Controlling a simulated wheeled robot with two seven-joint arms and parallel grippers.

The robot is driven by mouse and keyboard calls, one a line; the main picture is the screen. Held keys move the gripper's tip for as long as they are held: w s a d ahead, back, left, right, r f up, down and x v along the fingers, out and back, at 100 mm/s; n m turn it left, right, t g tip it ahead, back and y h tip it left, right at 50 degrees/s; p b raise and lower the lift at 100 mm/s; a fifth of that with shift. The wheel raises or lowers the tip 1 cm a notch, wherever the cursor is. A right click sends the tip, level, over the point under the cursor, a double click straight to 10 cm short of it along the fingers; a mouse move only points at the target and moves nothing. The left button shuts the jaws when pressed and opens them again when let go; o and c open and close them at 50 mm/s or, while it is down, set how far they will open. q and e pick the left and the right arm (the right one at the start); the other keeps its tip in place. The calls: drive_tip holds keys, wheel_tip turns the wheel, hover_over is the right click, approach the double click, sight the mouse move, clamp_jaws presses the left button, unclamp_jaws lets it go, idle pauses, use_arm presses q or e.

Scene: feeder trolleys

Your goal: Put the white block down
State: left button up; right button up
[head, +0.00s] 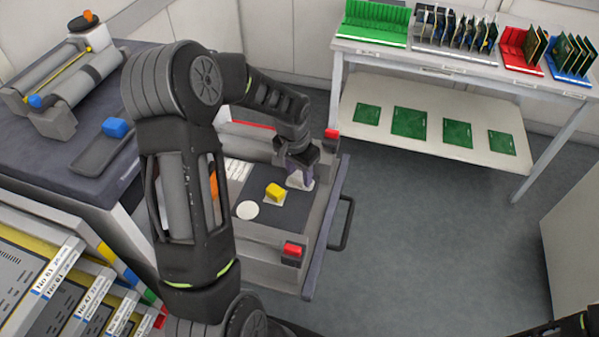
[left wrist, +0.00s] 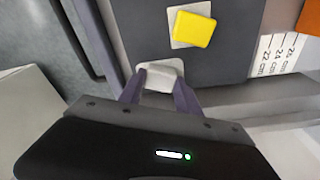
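My left gripper (head: 301,165) reaches down over the dark top of a grey trolley (head: 268,197). Its two purple-grey fingers stand on either side of a white block (left wrist: 160,83), seen between the fingertips in the left wrist view, and appear shut on it. The block is at or just above the dark surface; I cannot tell if it touches. A pale patch (head: 299,184) shows under the fingers in the head view. A yellow block (head: 275,192) lies on a white square beside it. A white disc (head: 247,210) lies nearer.
Red blocks (head: 292,249) mark trolley corners, and a dark handle (head: 347,222) sticks out on its right. A white rack table (head: 440,65) holds boards at back right. Floor between is clear.

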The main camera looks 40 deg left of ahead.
use_arm(q)
drive_tip(key=o, duration=0.4)
drive_tip(key=shift+o, duration=0.2)
wheel_tip(320, 180, up, 12)
drive_tip(key=s+b, duration=0.1)
drive_tip(key=shift+s+r, duration=0.15)
drive_tip(key=shift+s, duration=0.1)
idle(0.5)
